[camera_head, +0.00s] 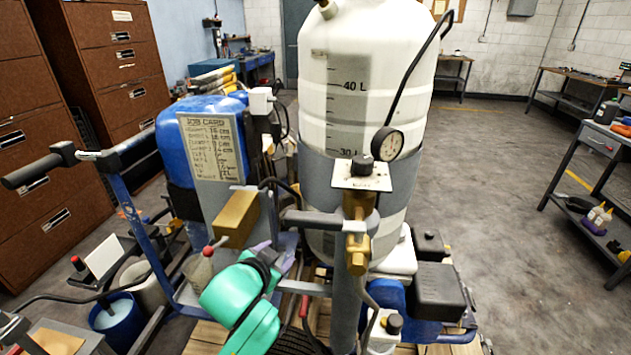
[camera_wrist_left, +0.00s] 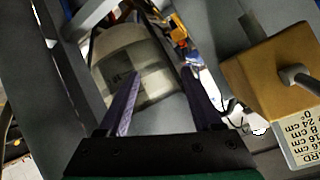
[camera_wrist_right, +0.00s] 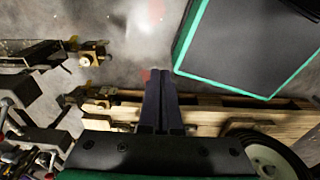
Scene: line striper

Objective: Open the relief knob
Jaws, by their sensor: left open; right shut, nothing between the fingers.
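A black knob (camera_head: 362,165) stands on a small white labelled plate (camera_head: 361,180) atop a brass fitting (camera_head: 358,235), beside a round gauge (camera_head: 388,142). The label is too small to read, so I cannot tell for sure that this is the relief knob. Another black knob (camera_head: 394,323) sits lower, on a white part. My left gripper (camera_head: 277,250) is lower left of the plate, apart from it. In the left wrist view the gripper (camera_wrist_left: 161,73) is open, with a pale rounded object beyond its fingers. My right gripper (camera_wrist_right: 160,75) is shut and empty, outside the head view.
A large white tank (camera_head: 365,90) stands behind the fitting. A brass box (camera_head: 237,218) with a red-tipped lever and a job card (camera_head: 215,148) are left of it. The cart's handlebar (camera_head: 40,168) is at far left. A wooden pallet (camera_wrist_right: 215,120) shows near the right gripper.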

